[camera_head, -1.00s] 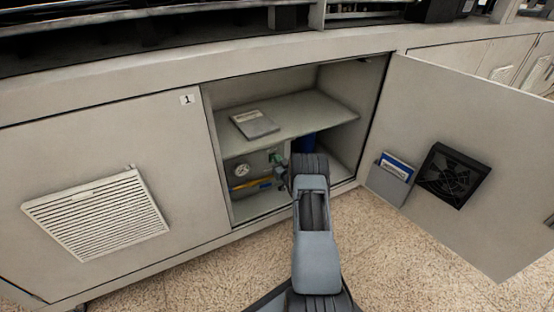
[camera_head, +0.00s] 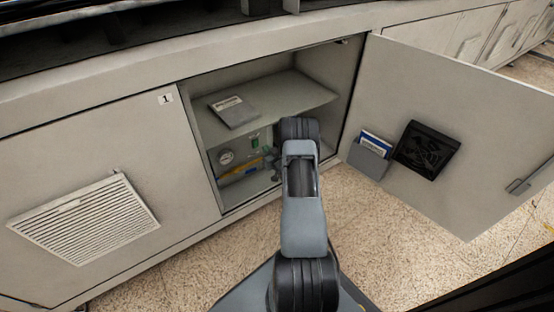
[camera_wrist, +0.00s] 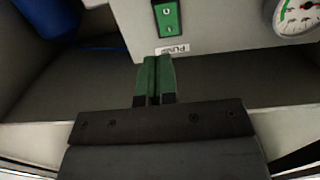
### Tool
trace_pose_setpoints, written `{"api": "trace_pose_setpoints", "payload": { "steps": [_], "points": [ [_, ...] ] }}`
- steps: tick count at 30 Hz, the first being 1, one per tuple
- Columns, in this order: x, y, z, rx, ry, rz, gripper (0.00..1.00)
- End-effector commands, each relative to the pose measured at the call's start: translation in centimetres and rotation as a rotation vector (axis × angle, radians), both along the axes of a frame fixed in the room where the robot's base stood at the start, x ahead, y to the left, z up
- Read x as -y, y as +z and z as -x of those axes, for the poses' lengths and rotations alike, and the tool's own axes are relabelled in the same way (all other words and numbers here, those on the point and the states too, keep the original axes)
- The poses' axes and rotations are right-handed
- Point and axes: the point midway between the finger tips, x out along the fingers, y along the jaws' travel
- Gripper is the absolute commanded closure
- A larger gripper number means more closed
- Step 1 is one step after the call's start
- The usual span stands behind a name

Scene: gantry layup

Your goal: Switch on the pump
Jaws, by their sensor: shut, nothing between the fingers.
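The pump switch is a green rocker (camera_wrist: 168,17) on a light grey panel, with a PUMP label (camera_wrist: 173,50) beside it, upside down in the wrist view. In the head view the switch (camera_head: 255,141) shows small inside the open cabinet, under the shelf. I cannot tell which way the rocker is tipped. My gripper (camera_wrist: 155,62) has its green fingers shut and empty, just short of the label and apart from the switch. In the head view my gripper (camera_head: 272,164) is partly hidden by my arm, below and right of the switch.
A round gauge (camera_wrist: 293,17) sits beside the switch. A blue container (camera_wrist: 47,14) stands in the cabinet. The shelf (camera_head: 290,105) above holds a grey booklet (camera_head: 233,111). The open door (camera_head: 450,130) stands to the right, with a fan (camera_head: 426,148) and a document pocket (camera_head: 368,160).

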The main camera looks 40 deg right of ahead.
Motion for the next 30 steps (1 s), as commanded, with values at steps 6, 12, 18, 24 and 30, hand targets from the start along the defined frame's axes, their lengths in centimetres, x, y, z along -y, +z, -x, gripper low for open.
{"api": "trace_pose_setpoints", "payload": {
  "steps": [6, 12, 18, 24, 30],
  "points": [
    [-1.0, 0.6, 4.1, -0.003, 0.006, -0.003, 1.00],
    [-1.3, 0.7, 6.7, -0.002, 0.007, -0.002, 1.00],
    [-1.4, 0.7, 8.0, -0.001, 0.008, -0.003, 1.00],
    [-1.4, 0.6, 8.2, -0.001, 0.007, -0.002, 1.00],
    [-1.4, 0.6, 8.2, -0.001, 0.007, -0.002, 1.00]
  ]
}}
